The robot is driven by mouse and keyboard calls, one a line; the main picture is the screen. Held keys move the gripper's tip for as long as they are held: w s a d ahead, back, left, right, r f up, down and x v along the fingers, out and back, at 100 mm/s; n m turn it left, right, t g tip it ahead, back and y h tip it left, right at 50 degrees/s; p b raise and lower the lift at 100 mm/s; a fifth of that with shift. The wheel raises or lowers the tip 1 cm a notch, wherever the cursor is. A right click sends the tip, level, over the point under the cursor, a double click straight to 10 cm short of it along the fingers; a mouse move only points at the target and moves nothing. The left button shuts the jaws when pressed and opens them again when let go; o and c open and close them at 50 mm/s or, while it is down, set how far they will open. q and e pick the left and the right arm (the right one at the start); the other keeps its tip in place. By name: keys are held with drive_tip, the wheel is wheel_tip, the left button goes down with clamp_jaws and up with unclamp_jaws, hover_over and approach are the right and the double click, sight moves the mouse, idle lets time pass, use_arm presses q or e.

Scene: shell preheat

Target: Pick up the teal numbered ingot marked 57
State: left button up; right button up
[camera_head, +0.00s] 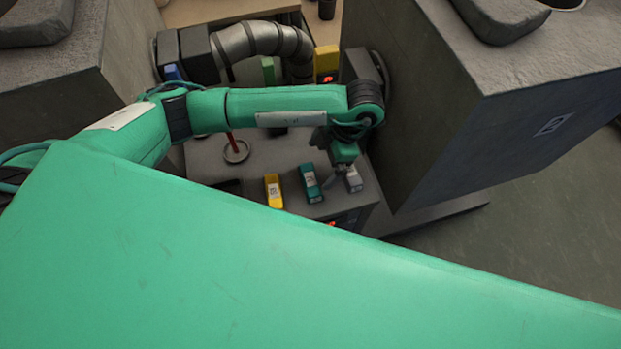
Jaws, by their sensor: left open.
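The teal ingot (310,184) lies on the grey bench surface, with a pale label on top whose number is too small to read. A yellow ingot (273,191) lies to its left, also with a pale label. A grey ingot (354,180) lies to its right, partly behind my gripper. My left gripper (334,183) is open and points down just right of the teal ingot, between it and the grey one. Nothing shows between its fingers. I cannot tell its exact height above the bench. My right gripper is out of view.
A large grey block (480,95) stands close on the right, another (70,85) on the left. A ribbed metal pipe (262,40) runs behind my arm. A red rod on a round base (236,152) stands left of the ingots. My green body hides the foreground.

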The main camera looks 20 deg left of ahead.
sight(310, 179)
use_arm(q)
drive_tip(key=x, duration=0.2)
drive_tip(key=shift+s+a+f+p, duration=0.1)
drive_tip(key=shift+a+f+p, duration=0.05)
drive_tip(key=shift+f+p, duration=0.25)
drive_tip(key=shift+s+f+p, duration=0.1)
drive_tip(key=shift+f+p, duration=0.4)
drive_tip(key=shift+f, duration=0.05)
drive_tip(key=p+x, duration=0.1)
drive_tip(key=x, duration=0.2)
drive_tip(key=shift+f+p, duration=0.3)
drive_tip(key=shift+f, duration=0.35)
drive_tip(key=c, duration=0.8)
drive_tip(key=shift+c, duration=0.4)
drive_tip(key=shift+r, duration=0.15)
